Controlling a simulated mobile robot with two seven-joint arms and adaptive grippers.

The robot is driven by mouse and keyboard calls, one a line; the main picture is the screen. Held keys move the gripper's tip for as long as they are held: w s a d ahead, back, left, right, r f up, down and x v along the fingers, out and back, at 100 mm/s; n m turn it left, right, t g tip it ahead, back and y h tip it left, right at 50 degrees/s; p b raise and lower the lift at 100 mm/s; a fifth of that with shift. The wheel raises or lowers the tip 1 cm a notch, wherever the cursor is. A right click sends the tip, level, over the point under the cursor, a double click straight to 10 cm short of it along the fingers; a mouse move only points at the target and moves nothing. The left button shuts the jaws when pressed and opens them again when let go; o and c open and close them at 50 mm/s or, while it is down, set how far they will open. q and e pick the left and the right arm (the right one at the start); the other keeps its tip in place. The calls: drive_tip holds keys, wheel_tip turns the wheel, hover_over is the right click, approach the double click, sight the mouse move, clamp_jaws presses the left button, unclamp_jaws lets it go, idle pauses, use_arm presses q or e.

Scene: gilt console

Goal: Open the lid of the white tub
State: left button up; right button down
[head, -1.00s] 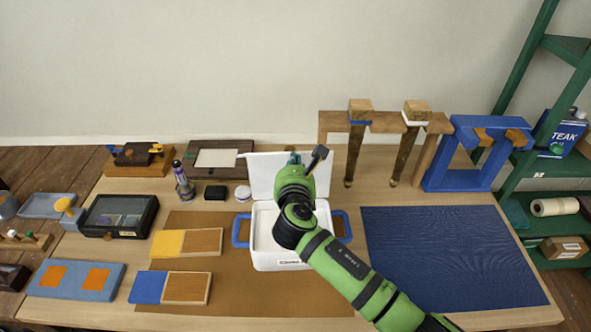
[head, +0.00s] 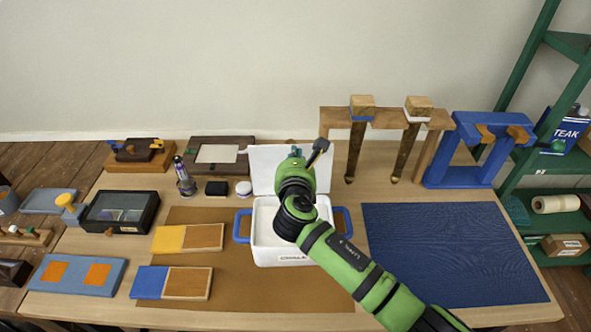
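The white tub (head: 283,250) stands on the brown mat in the middle of the table, with a blue handle at each side. Its white lid (head: 262,170) stands raised upright along the back edge. My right arm reaches in from the lower right over the tub, and my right gripper (head: 318,152) is at the lid, in front of its right part. The arm hides much of the gripper, the lid and the tub's inside. I cannot tell whether the fingers are open or shut, or whether they touch the lid. My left gripper is out of view.
Sanding blocks (head: 187,238) lie left of the tub, and a blue mat (head: 440,250) lies clear at its right. Wooden legs and a blue frame (head: 470,150) stand behind right.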

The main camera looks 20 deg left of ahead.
drive_tip(key=v, duration=1.1)
drive_tip(key=s+d+f+m+g+h, duration=0.2)
drive_tip(key=s+d+f+m+g, duration=0.2)
drive_tip(key=d+f+m, duration=0.45)
drive_tip(key=s+d+f+m+g+h, duration=0.1)
drive_tip(key=s+d+f+m+g, duration=0.35)
drive_tip(key=d+m, duration=0.65)
drive_tip(key=s+d+f+m+g, duration=0.1)
drive_tip(key=s+d+f+m, duration=0.1)
drive_tip(key=s+d+m, duration=0.35)
drive_tip(key=s+d+f+m+g+h, duration=0.1)
drive_tip(key=s+d+f+m, duration=0.25)
drive_tip(key=s+m, duration=0.25)
drive_tip(key=s+d+f+m+g, duration=0.1)
drive_tip(key=s+d+m, duration=0.4)
drive_tip(key=m, duration=0.1)
wheel_tip(320, 180, down, 26)
drive_tip(key=s+g+b, duration=0.2)
drive_tip(key=s+d+f+b, duration=0.2)
drive_tip(key=s+f, duration=1.3)
drive_tip(key=shift+s+d+f+g, duration=0.2)
drive_tip(key=shift+s+g, duration=0.05)
drive_tip(key=shift+g, duration=0.1)
